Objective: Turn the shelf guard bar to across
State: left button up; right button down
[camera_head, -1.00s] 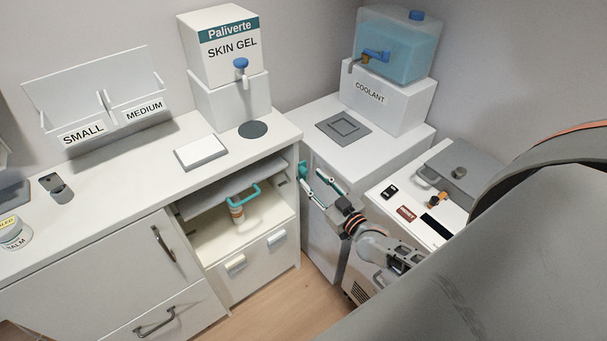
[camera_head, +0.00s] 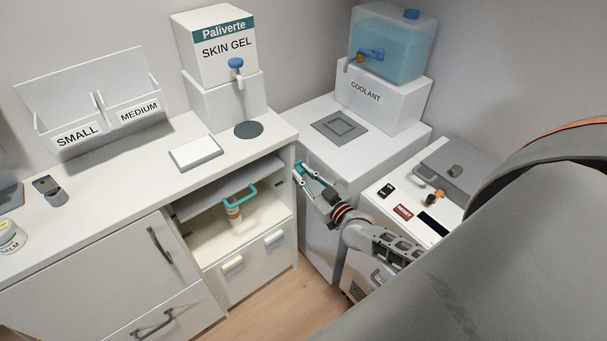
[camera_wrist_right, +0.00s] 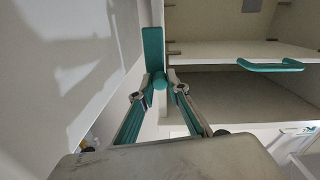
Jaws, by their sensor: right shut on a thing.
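The teal shelf guard bar (camera_wrist_right: 153,48) stands upright in the right wrist view, at the left side of the open shelf bay. A round teal end (camera_wrist_right: 160,84) at its lower part sits between my fingertips. My right gripper (camera_wrist_right: 160,80) is shut on it. In the head view my right gripper (camera_head: 303,179) is at the right front post of the cabinet, and it largely hides the bar there. The grey shelf board (camera_head: 200,200) with a teal handle (camera_head: 240,201) is in the bay and also shows in the wrist view (camera_wrist_right: 245,50). My left gripper is not in view.
The coolant cabinet (camera_head: 320,225) stands close to the right of the bay. A grey-lidded unit (camera_head: 452,170) is right of my arm. The counter (camera_head: 120,180) holds a skin gel dispenser (camera_head: 222,50).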

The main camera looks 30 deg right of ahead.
aim_at(295, 181)
jog(key=shift+a, duration=0.15)
jog(key=shift+s+a+f+n+p, duration=0.1)
jog(key=shift+a+f+n+p, duration=0.15)
jog(key=shift+a+n, duration=0.75)
jog(key=shift+a+f+n+p, duration=0.2)
jog(key=shift+a+f+n, duration=0.05)
jog(key=shift+n, duration=1.4)
jog(key=shift+s+a+f+n+p, duration=0.1)
jog(key=shift+a+f+n+p, duration=0.15)
jog(key=shift+a+n, duration=0.75)
jog(key=shift+d+n, duration=0.35)
jog(key=shift+n, duration=0.2)
jog(key=c, duration=1.9)
grip_release()
